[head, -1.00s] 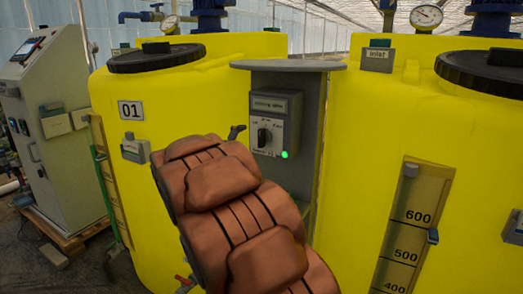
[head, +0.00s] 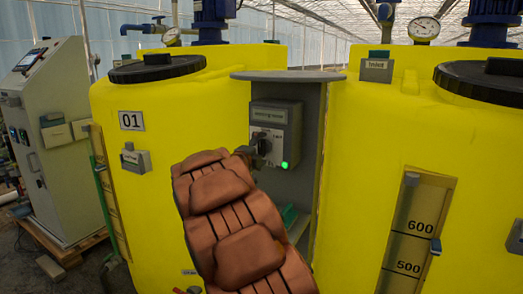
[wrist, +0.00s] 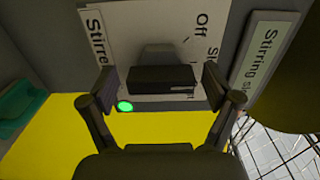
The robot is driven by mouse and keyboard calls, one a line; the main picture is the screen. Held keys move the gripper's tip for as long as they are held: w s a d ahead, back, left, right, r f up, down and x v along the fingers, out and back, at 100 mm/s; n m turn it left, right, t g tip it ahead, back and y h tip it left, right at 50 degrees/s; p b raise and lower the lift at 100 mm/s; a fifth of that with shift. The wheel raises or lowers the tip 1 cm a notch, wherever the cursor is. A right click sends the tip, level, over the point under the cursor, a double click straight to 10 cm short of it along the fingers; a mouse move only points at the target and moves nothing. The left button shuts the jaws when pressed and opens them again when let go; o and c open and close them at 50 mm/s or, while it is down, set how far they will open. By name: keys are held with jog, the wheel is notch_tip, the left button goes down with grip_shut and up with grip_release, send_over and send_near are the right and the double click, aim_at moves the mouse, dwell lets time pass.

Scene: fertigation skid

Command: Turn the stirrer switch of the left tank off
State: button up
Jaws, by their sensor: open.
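The stirrer switch box (head: 276,118) is grey and sits on the panel between the two yellow tanks. Its dark knob (wrist: 162,79) shows in the wrist view as a bar lying across the picture, with a pale mark near its right end. The word "Off" stands on the white label (wrist: 150,25) above and right of it. A green lamp (wrist: 125,106) is lit beside the knob. My gripper (wrist: 160,82) is open, one finger on each side of the knob, with gaps showing. In the head view my gripper (head: 250,152) partly hides the knob.
The left tank (head: 165,100) bears the plate 01 (head: 131,120). The right tank (head: 385,130) has a level gauge (head: 412,235). A grey shelf (head: 287,76) juts out above the switch box. A control cabinet (head: 55,135) stands at far left.

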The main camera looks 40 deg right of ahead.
jog(key=shift+d, duration=0.15)
jog(key=c, duration=1.2)
